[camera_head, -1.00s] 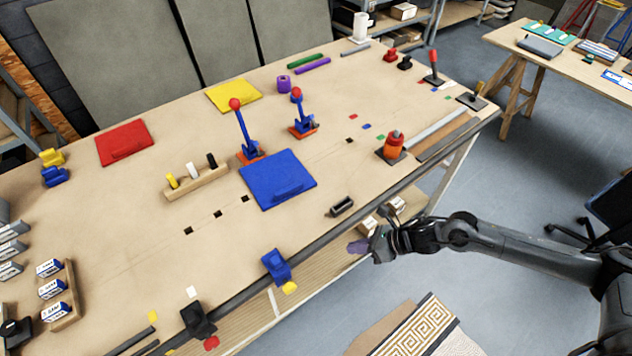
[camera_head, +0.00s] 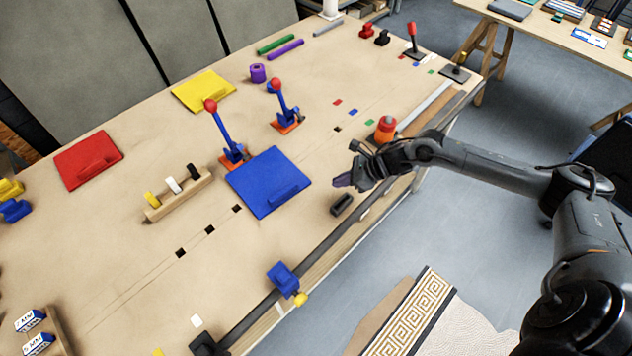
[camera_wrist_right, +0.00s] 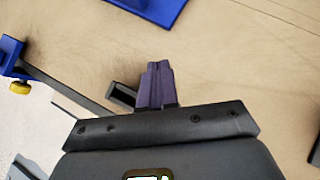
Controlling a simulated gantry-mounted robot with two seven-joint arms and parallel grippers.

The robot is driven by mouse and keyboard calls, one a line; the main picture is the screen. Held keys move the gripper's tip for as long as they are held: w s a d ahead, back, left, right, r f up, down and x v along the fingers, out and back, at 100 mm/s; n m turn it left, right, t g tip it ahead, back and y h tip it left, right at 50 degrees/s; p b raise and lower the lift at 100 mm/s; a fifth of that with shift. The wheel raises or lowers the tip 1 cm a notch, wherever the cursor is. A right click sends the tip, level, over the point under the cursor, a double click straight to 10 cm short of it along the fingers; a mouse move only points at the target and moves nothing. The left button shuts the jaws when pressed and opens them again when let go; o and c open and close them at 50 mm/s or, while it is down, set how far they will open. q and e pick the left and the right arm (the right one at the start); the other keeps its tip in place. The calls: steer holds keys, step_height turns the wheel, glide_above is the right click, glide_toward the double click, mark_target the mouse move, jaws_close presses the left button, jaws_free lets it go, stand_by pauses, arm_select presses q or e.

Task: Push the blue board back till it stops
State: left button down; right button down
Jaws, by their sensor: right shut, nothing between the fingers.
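The blue board (camera_head: 262,178) lies flat on the workbench, with a raised blue grip bar near its front edge. Its corner also shows at the top of the right wrist view (camera_wrist_right: 150,8). My right gripper (camera_head: 343,181) is above the bench's front part, to the right of the board and apart from it. Its purple fingers (camera_wrist_right: 158,84) are shut and empty. Two blue toggle levers with red knobs, one at the left (camera_head: 222,130) and one at the right (camera_head: 282,100), stand behind the board. My left gripper is not in view.
A small black block (camera_head: 341,204) lies just below my right gripper. A blue clamp (camera_head: 283,278) sits on the front rail. An orange-red knob (camera_head: 385,128) stands near my right forearm. A wooden pegged block (camera_head: 178,195), red board (camera_head: 88,160) and yellow board (camera_head: 203,90) lie farther left and back.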

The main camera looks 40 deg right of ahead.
mark_target(302, 184)
steer(key=x, duration=0.4)
steer(key=shift+w+a+f, duration=0.2)
steer(key=shift+w, duration=0.05)
steer(key=shift+w+a+f+p, duration=0.1)
steer(key=shift+w+a+p, duration=0.6)
steer(key=shift+w+a, duration=0.7)
steer(key=shift+w+d, duration=0.15)
steer(key=shift+d, duration=0.05)
steer(key=b, duration=0.1)
steer(key=w+a+b, duration=0.1)
steer(key=shift+w+f+b, duration=0.2)
steer(key=shift+f+b, duration=0.05)
steer(key=shift+b, duration=0.05)
steer(key=shift+w+a+r, duration=0.1)
steer(key=shift+w+a, duration=0.1)
steer(key=shift+w, duration=0.05)
steer(key=shift+s+r, duration=0.1)
